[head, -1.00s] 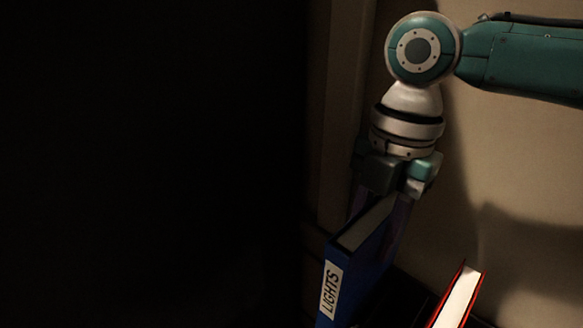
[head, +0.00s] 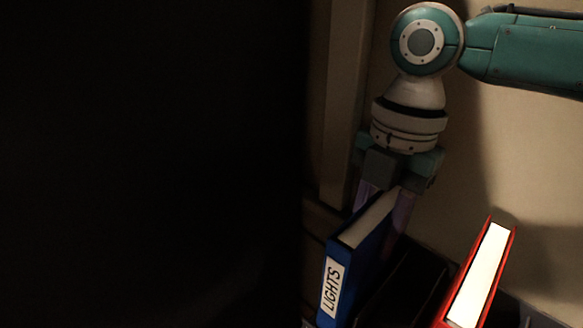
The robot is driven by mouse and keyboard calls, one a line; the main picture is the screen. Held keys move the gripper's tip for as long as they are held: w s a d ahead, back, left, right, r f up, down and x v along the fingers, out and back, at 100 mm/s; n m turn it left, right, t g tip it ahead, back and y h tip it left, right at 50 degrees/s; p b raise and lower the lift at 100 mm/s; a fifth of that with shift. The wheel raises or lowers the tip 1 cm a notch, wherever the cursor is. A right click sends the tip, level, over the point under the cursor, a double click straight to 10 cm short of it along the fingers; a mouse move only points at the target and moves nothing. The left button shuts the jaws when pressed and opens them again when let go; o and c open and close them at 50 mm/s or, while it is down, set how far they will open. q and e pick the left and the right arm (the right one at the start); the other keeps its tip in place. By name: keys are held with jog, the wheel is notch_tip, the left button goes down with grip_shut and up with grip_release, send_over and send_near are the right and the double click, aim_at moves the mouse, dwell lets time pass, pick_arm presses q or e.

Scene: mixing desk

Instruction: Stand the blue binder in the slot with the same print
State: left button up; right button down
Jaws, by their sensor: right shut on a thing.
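The blue binder (head: 368,240) stands upright in the head view, right of the middle, with a white spine label (head: 332,287) that reads LIGHTS. My right gripper (head: 384,208) comes down from above and is shut on the binder's upper part, one finger on each side. The binder's lower end is cut off by the frame's bottom edge. No slot print can be read, and I cannot tell whether the binder stands in a slot. My left gripper is not in view.
A red binder (head: 485,275) with white pages stands tilted to the right of the blue one. Dark shapes, perhaps dividers, lie between them. A pale wall (head: 530,160) is behind. The left half of the view is black.

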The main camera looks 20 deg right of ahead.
jog(key=shift+f+p, duration=0.1)
jog(key=shift+p, duration=0.5)
dwell(1.2)
jog(key=shift+f, duration=0.3)
dwell(0.7)
jog(key=shift+c, duration=2.2)
grip_release()
